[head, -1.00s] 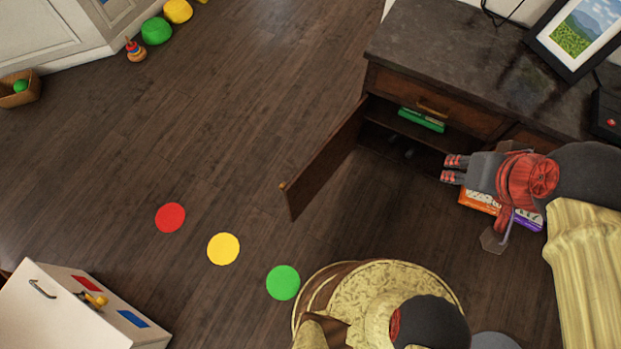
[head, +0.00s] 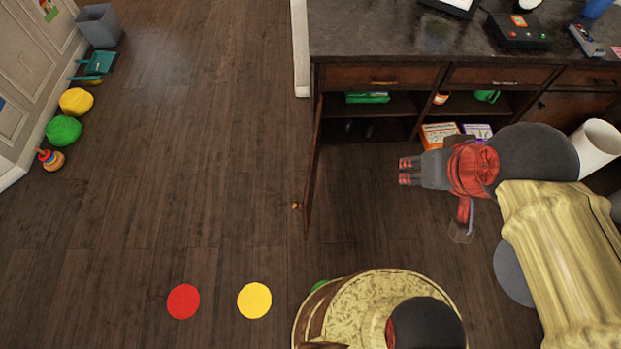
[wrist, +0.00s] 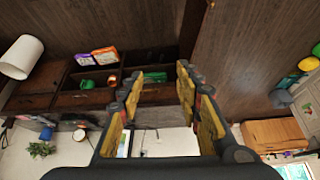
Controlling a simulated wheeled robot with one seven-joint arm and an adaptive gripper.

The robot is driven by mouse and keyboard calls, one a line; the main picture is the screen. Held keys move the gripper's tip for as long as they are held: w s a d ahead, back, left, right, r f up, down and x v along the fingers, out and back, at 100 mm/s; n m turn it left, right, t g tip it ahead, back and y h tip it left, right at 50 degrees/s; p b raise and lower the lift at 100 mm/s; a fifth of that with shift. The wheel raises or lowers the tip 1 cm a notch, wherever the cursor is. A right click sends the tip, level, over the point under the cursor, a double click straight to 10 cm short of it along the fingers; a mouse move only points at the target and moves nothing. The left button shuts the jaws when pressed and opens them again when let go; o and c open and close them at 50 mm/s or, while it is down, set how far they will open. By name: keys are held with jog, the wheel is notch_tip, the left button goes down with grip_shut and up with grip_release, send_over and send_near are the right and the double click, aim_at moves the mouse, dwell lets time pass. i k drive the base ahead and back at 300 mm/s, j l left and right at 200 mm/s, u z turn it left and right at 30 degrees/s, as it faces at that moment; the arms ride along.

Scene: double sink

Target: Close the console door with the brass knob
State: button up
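The console door (head: 314,165) stands open, roughly square to the front of the dark wooden console (head: 385,76), and shows nearly edge-on in the head view. Its brass knob (head: 296,206) is near the free end, on the left face. My gripper (head: 404,171) is to the right of the door in the picture, in front of the open shelves, apart from the door and knob. In the wrist view my gripper (wrist: 168,75) shows its two fingers spread with nothing between them. A dark panel that looks like the door (wrist: 194,28) lies beyond the fingers there.
Shelves hold a green item (head: 367,97), an orange box (head: 438,133) and other things. Red (head: 183,301) and yellow (head: 254,300) discs lie on the floor. Toys, including a green pouf (head: 63,130), line the left wall. The floor left of the door is clear.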

aim_at(309, 170)
jog(key=i+j+z, duration=0.2)
jog(key=j, duration=0.65)
jog(key=j+z, duration=0.15)
jog(key=j, duration=0.7)
